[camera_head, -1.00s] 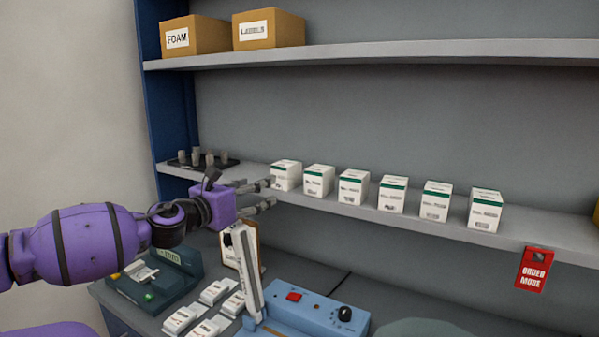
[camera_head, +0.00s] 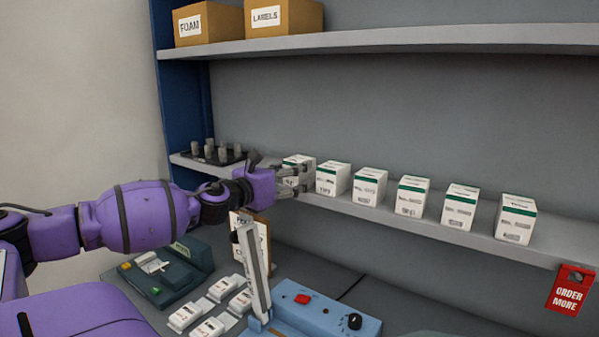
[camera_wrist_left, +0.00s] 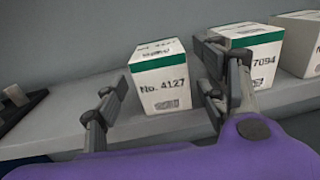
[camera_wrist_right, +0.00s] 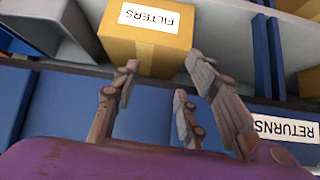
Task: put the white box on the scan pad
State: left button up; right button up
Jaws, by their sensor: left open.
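Several white boxes with green bands stand in a row on the lower shelf. The leftmost box (camera_head: 298,159) is marked No. 4127 in the left wrist view (camera_wrist_left: 161,83). My left gripper (camera_head: 304,178) is open in front of this box, its fingers towards either side of it. They partly hide it in the head view. My right gripper (camera_wrist_right: 163,78) is open and empty, pointing at a cardboard box marked FILTERS (camera_wrist_right: 147,40). A teal device (camera_head: 165,272) and a blue device with a red button (camera_head: 322,314) sit on the counter; I cannot tell which bears the scan pad.
The box marked 7094 (camera_wrist_left: 255,55) stands close on the right, behind my left gripper's right fingers. A dark tray (camera_head: 213,155) with grey pegs is at the shelf's left. A clipboard (camera_head: 262,235) and an upright pale bar (camera_head: 254,270) stand below the gripper.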

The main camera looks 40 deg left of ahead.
pick_arm(q)
jog(key=shift+w+d+r, duration=0.1)
jog(key=shift+w+r, duration=0.15)
jog(key=shift+w, duration=0.65)
jog(key=shift+w+f, duration=0.15)
jog(key=shift+w, duration=0.85)
jog(key=shift+c, duration=0.2)
